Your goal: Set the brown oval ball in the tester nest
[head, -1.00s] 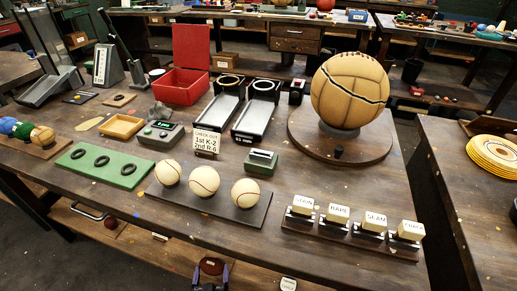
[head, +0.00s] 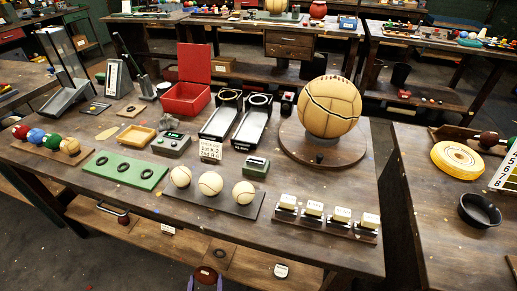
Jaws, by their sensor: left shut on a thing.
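My right gripper is not in view.
The wooden table (head: 330,205) holds three cream balls on a dark board (head: 233,207), a green board with black rings (head: 125,171), a red box (head: 187,100), two black ramps, labelled blocks and a large ball (head: 329,107) on a round base. A lower shelf (head: 150,232) runs beneath.

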